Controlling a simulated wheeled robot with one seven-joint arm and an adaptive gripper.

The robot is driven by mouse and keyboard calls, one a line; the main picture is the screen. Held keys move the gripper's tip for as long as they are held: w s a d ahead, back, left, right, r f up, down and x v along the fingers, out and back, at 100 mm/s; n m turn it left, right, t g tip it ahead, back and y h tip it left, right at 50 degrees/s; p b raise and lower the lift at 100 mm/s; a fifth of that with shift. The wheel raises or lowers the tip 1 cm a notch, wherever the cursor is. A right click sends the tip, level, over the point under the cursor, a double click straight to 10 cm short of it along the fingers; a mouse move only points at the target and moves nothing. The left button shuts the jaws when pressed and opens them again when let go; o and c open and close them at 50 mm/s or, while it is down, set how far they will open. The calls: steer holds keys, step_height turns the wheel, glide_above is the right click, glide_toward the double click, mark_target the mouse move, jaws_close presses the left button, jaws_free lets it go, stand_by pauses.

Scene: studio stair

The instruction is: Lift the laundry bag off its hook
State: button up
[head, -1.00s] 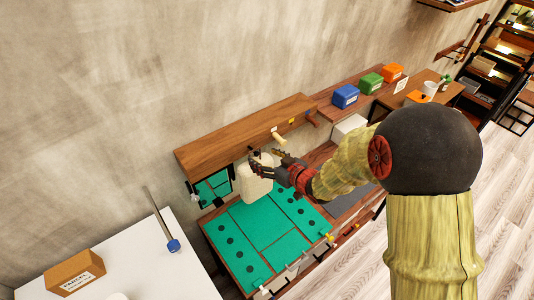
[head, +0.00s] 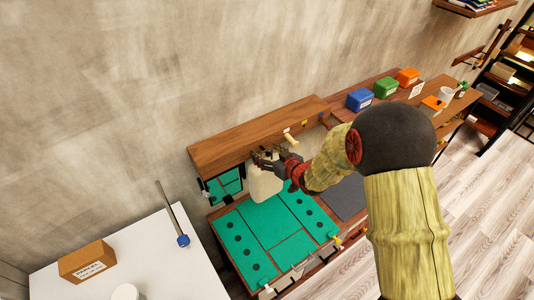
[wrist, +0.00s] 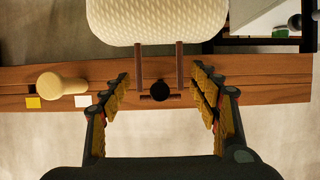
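The laundry bag (head: 264,186) is cream-coloured and hangs below a wooden wall rail (head: 232,146). In the wrist view the bag (wrist: 157,20) shows a woven texture at the top of the picture. Its two brown straps (wrist: 179,65) run to a dark round hook end (wrist: 160,91) on the rail (wrist: 285,82). My gripper (wrist: 162,82) is open, one finger on each side of the straps and hook, with a gap on both sides. In the head view my gripper (head: 265,156) is at the bag's top and partly hides the straps and hook.
A pale wooden peg (wrist: 62,87) sticks out of the rail beside the hook, with yellow and white labels nearby. A bench with a green mat (head: 270,228) lies below. Blue (head: 360,99), green and orange boxes stand to the right. A white table (head: 150,255) holds a parcel box (head: 87,261).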

steer(key=c, duration=1.4)
steer(key=shift+r, duration=0.2)
steer(key=shift+c, duration=0.3)
steer(key=shift+r, duration=0.4)
steer(key=shift+s+d+r+p, duration=0.2)
steer(key=shift+s+d, duration=0.5)
steer(key=shift+s, duration=0.35)
steer(key=shift+s+d+r+p, duration=0.15)
steer(key=shift+s+d, duration=0.55)
steer(key=shift+s, duration=0.3)
steer(key=shift+s+d, duration=0.1)
steer(key=s+d, duration=0.3)
steer(key=s, duration=0.2)
steer(key=shift+s+d, duration=0.3)
steer(key=shift+d, duration=0.1)
